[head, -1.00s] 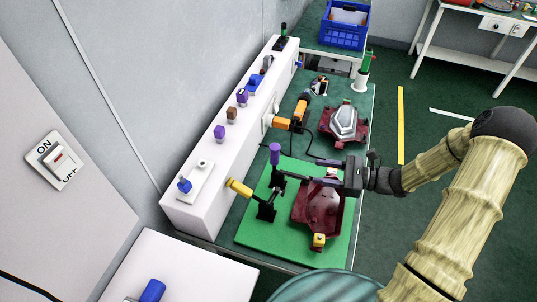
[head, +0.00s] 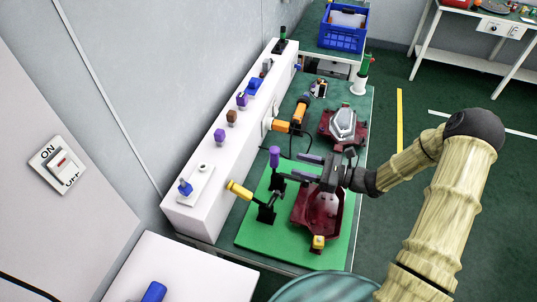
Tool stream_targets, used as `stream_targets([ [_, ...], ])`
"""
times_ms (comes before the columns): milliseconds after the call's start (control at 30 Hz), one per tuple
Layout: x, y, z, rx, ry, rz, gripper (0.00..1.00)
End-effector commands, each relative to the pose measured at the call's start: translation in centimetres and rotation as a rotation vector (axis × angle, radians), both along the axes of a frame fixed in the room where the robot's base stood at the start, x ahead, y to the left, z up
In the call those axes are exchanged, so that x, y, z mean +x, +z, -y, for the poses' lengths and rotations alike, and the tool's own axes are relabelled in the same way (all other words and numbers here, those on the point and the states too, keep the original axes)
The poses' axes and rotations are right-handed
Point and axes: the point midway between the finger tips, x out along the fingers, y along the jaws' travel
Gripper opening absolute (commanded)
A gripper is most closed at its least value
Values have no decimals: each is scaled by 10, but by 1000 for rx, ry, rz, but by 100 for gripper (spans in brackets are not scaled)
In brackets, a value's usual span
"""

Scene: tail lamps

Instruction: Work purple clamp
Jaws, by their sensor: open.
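The purple clamp (head: 275,158) has an upright purple handle on a black base. It stands on the green board (head: 252,232), at the left of a dark red tail lamp part (head: 318,215). My gripper (head: 294,166) is open, with its two dark fingers pointing left toward the purple handle. The fingertips look close to the clamp and empty; I cannot tell whether they touch it. The gripper hides the upper part of the lamp on the board. A yellow-handled clamp (head: 239,190) lies tilted in front of the purple one, and a yellow block (head: 318,242) is at the lamp's near end.
A long white box (head: 219,165) with several coloured knobs borders the board on the left. An orange tool (head: 290,123) and a second lamp (head: 342,124) lie beyond. A green-and-red signal post (head: 361,76) and a blue crate (head: 342,30) are farther back.

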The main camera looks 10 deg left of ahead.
Motion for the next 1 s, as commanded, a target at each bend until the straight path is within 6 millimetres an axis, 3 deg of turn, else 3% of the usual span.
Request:
stream_targets([
  [400, 10, 2, -75, 0, 2, 1, 45],
  [600, 14, 1, -101, 0, 0, 0, 45],
  [967, 15, 0, -107, -1, -2, 1, 45],
  [1000, 15, 0, -107, -1, -2, 1, 42],
])
